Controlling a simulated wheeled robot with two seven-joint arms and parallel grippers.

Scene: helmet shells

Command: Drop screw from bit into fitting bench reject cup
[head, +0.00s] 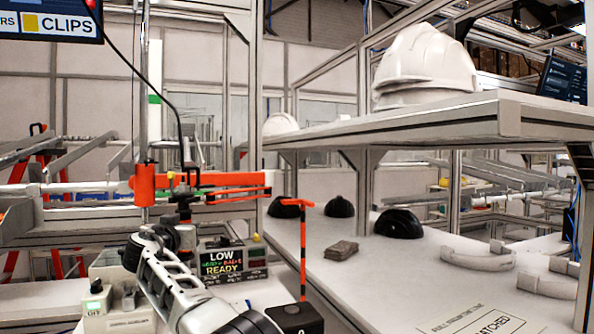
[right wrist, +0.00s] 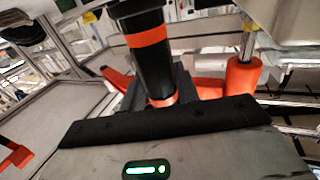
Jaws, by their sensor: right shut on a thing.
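My right arm rises from the bottom of the head view, and its gripper (head: 183,212) is beside the orange fixture arm. In the right wrist view the gripper (right wrist: 162,98) is shut on a black, cylindrical driver (right wrist: 150,62) with orange bands. The driver looks roughly upright in the head view (head: 184,190), with a cable above it. The bit's tip and any screw on it are hidden or too small to see. I cannot make out the reject cup. My left gripper is not in view.
An orange cylinder (head: 145,185) stands close left of the driver. A box with a "LOW READY" display (head: 232,260) is behind my arm. A striped orange-black post (head: 303,250) stands to the right. A shelf (head: 450,118) with white helmet shells (head: 425,62) overhangs the right bench.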

